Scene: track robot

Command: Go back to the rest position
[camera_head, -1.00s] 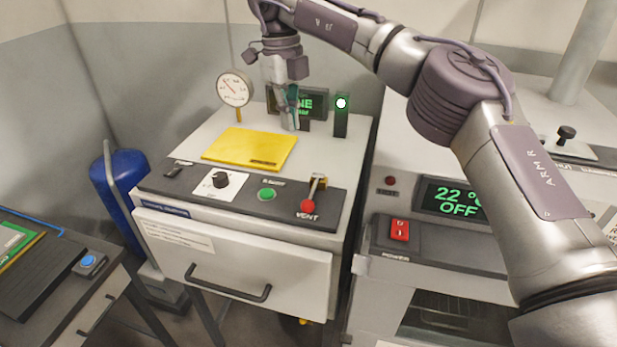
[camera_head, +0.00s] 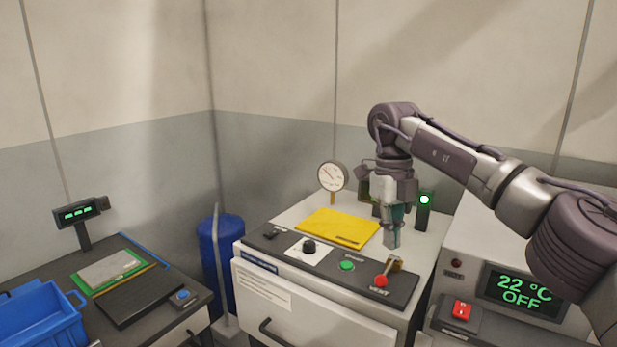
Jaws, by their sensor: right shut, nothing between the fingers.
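My right gripper (camera_head: 391,240) hangs pointing down above the right part of the machine with the yellow plate (camera_head: 338,228). It is shut and holds nothing. Its fingertips show over the machine's top, behind the vent lever with its red knob (camera_head: 380,281); I cannot tell how high above the top they are. My right arm reaches in from the right edge. The gripper partly hides the small display behind it. My left gripper is not in view.
The machine's front panel (camera_head: 400,294) carries a black dial (camera_head: 308,247) and a green button (camera_head: 347,265). A gauge (camera_head: 332,176) and a lit post (camera_head: 423,212) stand behind. An oven display (camera_head: 523,290) is at right. A blue tank (camera_head: 219,262) and blue crate (camera_head: 79,298) are left.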

